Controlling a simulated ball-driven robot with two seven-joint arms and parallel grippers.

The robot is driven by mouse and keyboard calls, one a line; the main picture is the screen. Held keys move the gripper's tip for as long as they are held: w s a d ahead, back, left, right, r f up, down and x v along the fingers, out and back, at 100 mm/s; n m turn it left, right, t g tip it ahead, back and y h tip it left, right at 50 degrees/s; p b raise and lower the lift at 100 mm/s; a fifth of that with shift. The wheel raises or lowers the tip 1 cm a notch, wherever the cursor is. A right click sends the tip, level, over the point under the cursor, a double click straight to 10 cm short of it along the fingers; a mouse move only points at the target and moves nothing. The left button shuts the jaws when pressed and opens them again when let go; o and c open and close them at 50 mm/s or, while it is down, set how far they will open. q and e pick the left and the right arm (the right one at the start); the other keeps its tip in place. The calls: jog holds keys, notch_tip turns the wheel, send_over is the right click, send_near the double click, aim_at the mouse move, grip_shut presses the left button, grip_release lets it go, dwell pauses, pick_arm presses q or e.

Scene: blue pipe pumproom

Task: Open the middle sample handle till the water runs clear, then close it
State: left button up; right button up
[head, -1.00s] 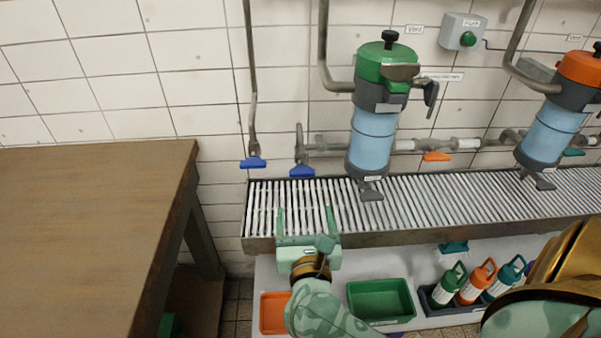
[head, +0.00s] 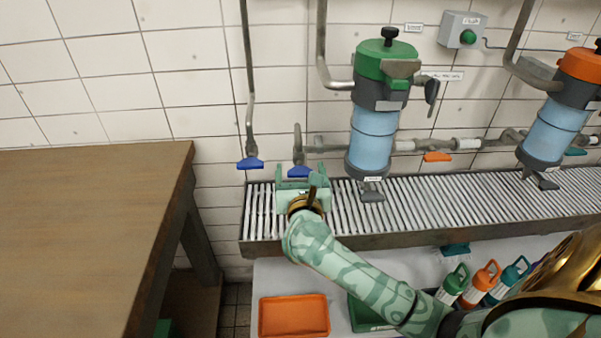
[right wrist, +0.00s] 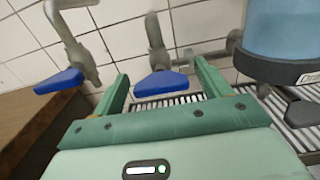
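Two blue lever handles hang from pipes on the tiled wall: a left one (head: 250,163) and a right one (head: 299,171). An orange handle (head: 437,157) and a dark green handle (head: 575,151) sit further right along the pipe. I cannot tell which is the middle sample handle. My right gripper (head: 301,173) is open and empty, just in front of the right blue handle. In the right wrist view the right blue handle (right wrist: 161,83) shows between the open fingers (right wrist: 160,70), apart from both; the left blue handle (right wrist: 60,81) is outside them. No running water shows. My left gripper is not in view.
A green-topped filter (head: 372,125) and an orange-topped one (head: 555,118) stand over the slatted drain grate (head: 440,208). A wooden table (head: 90,220) is at left. Below are an orange tray (head: 293,316), a partly hidden green tray (head: 363,315) and several bottles (head: 478,284).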

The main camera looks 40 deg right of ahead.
jog(key=c, duration=0.9)
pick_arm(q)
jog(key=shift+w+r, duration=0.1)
pick_arm(e)
jog(key=shift+r+n+p, duration=0.15)
jog(key=shift+n+p, duration=0.45)
jog(key=shift+p, duration=0.2)
jog(key=n+p, duration=1.1)
jog(key=n, duration=0.1)
jog(key=shift+a, duration=0.15)
pick_arm(q)
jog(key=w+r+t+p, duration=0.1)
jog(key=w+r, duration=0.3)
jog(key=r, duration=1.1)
jog(key=shift+p, duration=0.9)
pick_arm(e)
jog(key=shift+f+n, duration=0.2)
jog(key=shift+n, duration=1)
jog(key=shift+f+n, duration=0.15)
jog(key=shift+n, duration=1.05)
